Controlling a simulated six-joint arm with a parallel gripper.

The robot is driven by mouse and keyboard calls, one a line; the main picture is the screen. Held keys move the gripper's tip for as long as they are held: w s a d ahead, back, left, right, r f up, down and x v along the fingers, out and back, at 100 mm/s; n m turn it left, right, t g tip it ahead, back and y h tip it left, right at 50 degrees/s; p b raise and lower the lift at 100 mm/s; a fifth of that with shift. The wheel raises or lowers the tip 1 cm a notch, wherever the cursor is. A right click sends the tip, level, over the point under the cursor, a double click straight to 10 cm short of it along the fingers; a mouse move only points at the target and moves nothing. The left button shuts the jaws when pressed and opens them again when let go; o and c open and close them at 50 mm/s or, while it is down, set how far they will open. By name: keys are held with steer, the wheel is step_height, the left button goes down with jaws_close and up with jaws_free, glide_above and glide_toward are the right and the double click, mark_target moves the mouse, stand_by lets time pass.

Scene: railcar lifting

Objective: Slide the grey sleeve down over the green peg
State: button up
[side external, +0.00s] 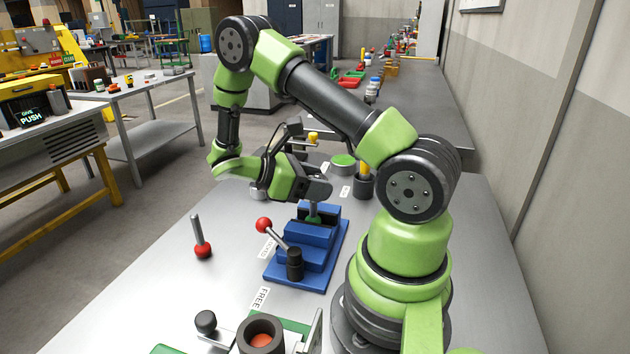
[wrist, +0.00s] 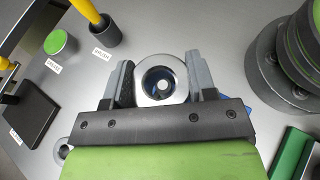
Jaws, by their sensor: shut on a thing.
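My gripper (wrist: 160,76) is shut on the grey sleeve (wrist: 148,74), a ring seen from above with its bore open between the two fingers. Through the bore I see dark blue and a small pale disc. In the side external view my gripper (side external: 312,192) is right above the blue stepped fixture (side external: 300,258), and the sleeve is hidden there. A small bit of green (side external: 314,211) shows between gripper and fixture; it may be the green peg. I cannot tell whether the sleeve is around it.
A lever with a red ball (side external: 264,225) leans out of the fixture. A green disc (side external: 343,161) and a dark cup with a yellow handle (side external: 363,186) stand behind. A dark cylinder (side external: 260,332) stands in front.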

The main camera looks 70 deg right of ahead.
mark_target(314, 216)
steer(key=shift+f, duration=2.5)
stand_by(1.2)
steer(key=o, duration=1.2)
steer(key=shift+w, duration=0.1)
steer(key=v, duration=0.9)
steer(key=shift+w+a+r, duration=0.2)
steer(key=shift+r, duration=0.1)
steer(key=shift+s+a+r+m+t+y, duration=1.75)
steer(key=shift+a+r+t, duration=0.7)
steer(key=shift+r+t, duration=0.8)
steer(key=shift+s+a+r+m+t+y, duration=1.8)
steer(key=shift+a+r+t, duration=0.9)
steer(key=shift+r, duration=0.8)
steer(key=shift+s+a+r+m+t+y, duration=1.4)
steer(key=shift+a+r+m+t, duration=0.75)
steer(key=shift+r+t, duration=1.2)
